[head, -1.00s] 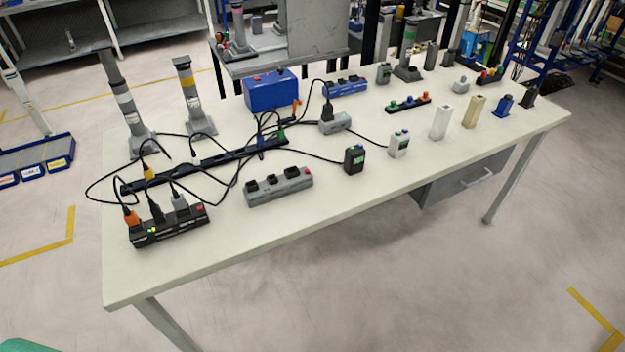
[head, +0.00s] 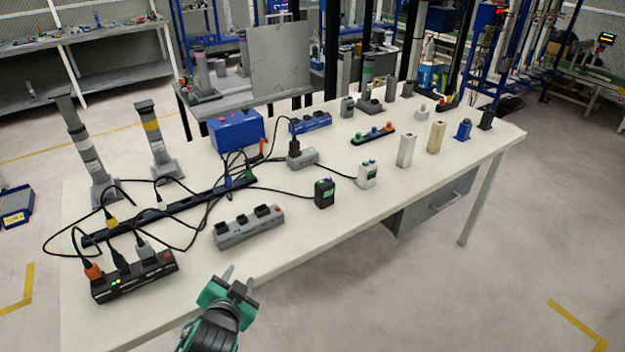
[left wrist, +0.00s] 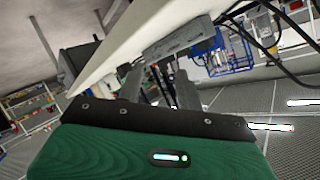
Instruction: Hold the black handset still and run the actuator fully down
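The black handset (head: 325,193), a small upright box with a green label and coloured buttons, stands near the table's front edge. A cable runs from it to the left. Two grey column actuators stand at the table's left: one with a white band (head: 88,158), one with a yellow band (head: 156,140). I cannot tell which one the handset's cable serves. My left gripper (head: 239,279) is open and empty at the front edge, left of and nearer than the handset, apart from it. Its spread fingers (left wrist: 160,88) also show in the left wrist view. My right gripper is out of view.
A grey socket strip (head: 248,229) lies just beyond my left gripper. A black strip (head: 133,276) with plugs lies at left, with loose cables behind. A white handset (head: 367,174) stands right of the black one. A blue box (head: 236,131) stands behind.

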